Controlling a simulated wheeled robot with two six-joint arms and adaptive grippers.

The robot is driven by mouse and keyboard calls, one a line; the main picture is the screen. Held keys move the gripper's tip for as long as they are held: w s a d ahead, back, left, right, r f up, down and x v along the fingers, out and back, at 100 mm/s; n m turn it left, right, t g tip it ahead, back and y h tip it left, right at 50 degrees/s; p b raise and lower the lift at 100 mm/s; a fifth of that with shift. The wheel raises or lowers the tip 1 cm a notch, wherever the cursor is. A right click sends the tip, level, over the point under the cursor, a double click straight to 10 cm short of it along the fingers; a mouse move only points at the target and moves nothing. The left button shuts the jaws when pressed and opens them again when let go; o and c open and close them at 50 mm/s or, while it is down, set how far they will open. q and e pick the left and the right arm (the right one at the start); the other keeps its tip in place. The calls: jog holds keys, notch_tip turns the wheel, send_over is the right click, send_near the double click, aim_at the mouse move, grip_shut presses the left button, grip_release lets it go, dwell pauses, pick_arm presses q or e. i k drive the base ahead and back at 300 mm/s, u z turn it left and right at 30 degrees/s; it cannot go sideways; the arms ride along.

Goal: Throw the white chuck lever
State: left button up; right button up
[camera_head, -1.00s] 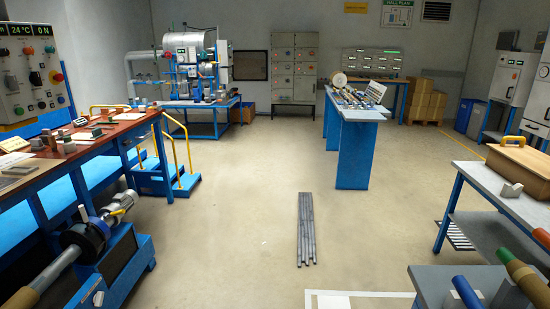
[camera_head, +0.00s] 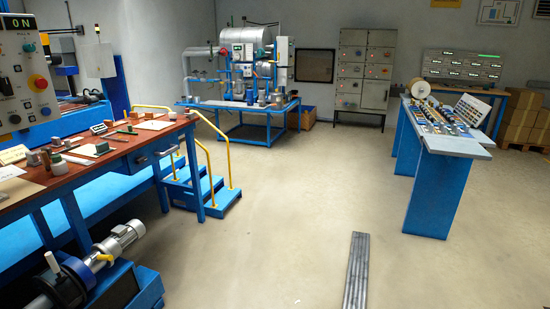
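No clearly white chuck lever can be made out. At the lower left, a dark blue round chuck-like part (camera_head: 72,280) sits on the winding machine, partly cut off by the picture edge. Neither of my grippers is in view.
A red-topped bench (camera_head: 130,140) with small parts stands at the left, below a control panel (camera_head: 22,75). Yellow-railed blue steps (camera_head: 205,190) adjoin it. Grey bars (camera_head: 356,270) lie on the floor. A blue console (camera_head: 430,180) stands right.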

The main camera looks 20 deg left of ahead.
aim_at(49, 256)
jog(key=u, duration=0.3)
jog(key=i, duration=1.15)
jog(key=u, duration=1.35)
jog(key=i, duration=0.9)
jog(key=u, duration=1.35)
jog(key=i, duration=0.8)
jog(key=u, duration=0.35)
